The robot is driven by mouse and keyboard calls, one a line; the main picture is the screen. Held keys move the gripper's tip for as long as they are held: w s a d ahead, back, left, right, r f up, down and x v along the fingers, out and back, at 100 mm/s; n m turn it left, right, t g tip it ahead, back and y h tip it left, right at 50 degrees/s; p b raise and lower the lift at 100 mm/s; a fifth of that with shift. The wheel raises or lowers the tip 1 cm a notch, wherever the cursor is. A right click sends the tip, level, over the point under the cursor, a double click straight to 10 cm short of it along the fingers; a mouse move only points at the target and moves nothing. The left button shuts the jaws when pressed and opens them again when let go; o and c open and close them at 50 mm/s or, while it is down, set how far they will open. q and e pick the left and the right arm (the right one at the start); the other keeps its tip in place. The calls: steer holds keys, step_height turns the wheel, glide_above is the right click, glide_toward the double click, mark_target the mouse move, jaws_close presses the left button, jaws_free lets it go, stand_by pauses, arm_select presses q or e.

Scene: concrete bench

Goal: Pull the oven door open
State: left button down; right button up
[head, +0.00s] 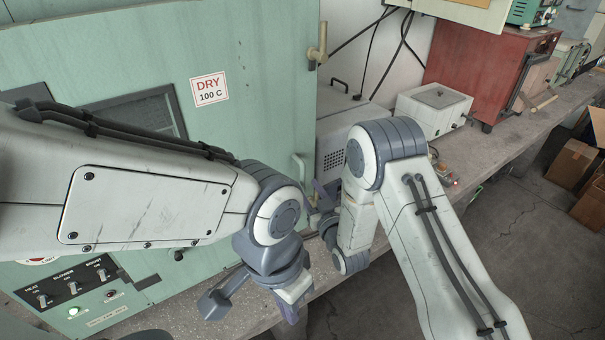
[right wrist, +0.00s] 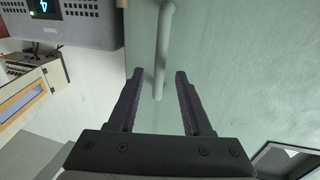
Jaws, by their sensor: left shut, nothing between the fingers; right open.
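The green oven (head: 255,125) stands at the left of the head view, with a dark window and a "DRY 100 C" label (head: 209,89) on its front. I see no clear gap at its door. A pale green bar handle (head: 300,167) is at the front's right edge, partly hidden by my arms. In the right wrist view the handle (right wrist: 164,45) runs between the two fingers of my open right gripper (right wrist: 157,74), which also shows in the head view (head: 318,200). No grip on it shows. My left gripper (head: 291,306) is shut and empty, low before the oven, away from the handle.
A tan latch lever (head: 318,46) sticks out at the oven's upper right edge. A control panel with switches (head: 72,288) is at lower left. Right of the oven, the concrete bench (head: 490,150) carries a white box (head: 433,108) and a red cabinet (head: 480,72). Cardboard boxes (head: 572,160) stand on the floor.

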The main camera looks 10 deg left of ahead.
mark_target(303, 181)
steer(key=shift+p+x, duration=0.75)
steer(key=shift+x, duration=1.6)
jaws_close()
